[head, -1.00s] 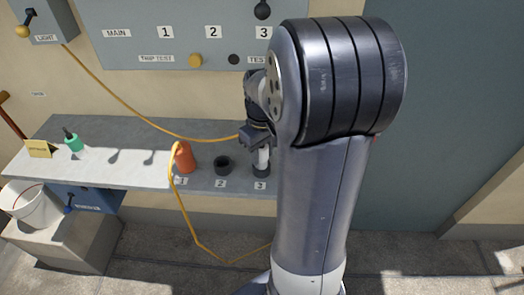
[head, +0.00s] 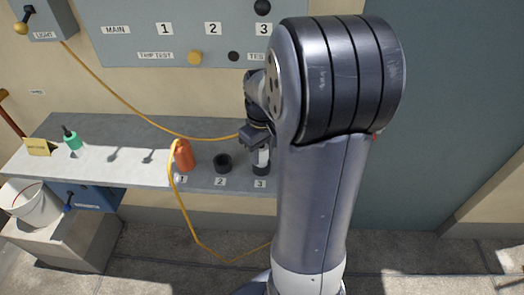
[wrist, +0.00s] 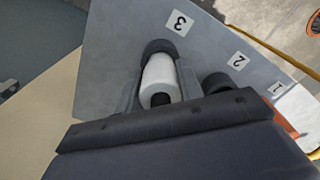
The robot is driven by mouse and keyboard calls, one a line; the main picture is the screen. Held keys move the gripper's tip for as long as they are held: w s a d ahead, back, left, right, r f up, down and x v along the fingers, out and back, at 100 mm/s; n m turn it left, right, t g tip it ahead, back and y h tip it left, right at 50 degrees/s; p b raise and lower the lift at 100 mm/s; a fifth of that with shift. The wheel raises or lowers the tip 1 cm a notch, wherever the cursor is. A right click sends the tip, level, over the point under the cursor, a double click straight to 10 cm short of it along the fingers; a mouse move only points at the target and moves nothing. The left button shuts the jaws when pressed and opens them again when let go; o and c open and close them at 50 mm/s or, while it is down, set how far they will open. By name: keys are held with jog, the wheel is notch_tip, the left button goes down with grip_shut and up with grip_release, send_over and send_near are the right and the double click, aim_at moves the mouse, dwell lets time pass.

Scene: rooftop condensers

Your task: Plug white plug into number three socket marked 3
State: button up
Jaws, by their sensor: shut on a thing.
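The white plug (wrist: 159,77) is held between the fingers of my gripper (wrist: 160,85) in the wrist view. Its far end meets the dark number three socket (wrist: 158,47), beside the label 3 (wrist: 180,22). How deep it sits in the socket I cannot tell. In the head view the white plug (head: 262,156) stands upright over the socket (head: 261,170) behind the label 3 (head: 260,184). My gripper (head: 259,150) is shut on it from above, partly hidden by my arm.
The empty-looking number two socket (head: 222,163) is to the left. An orange plug (head: 183,155) with a yellow cable stands at socket one. A green-topped item (head: 71,139) and a yellow card (head: 39,147) are on the shelf's left. A grey switch panel (head: 180,30) is on the wall above.

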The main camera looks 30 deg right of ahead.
jog(key=shift+f+b, duration=0.4)
jog(key=shift+f, duration=0.25)
dwell(0.3)
jog(key=o, duration=1.1)
notch_tip(320, 180, up, 11)
jog(key=shift+f, duration=0.1)
notch_tip(320, 180, down, 11)
jog(key=shift+r, duration=0.4)
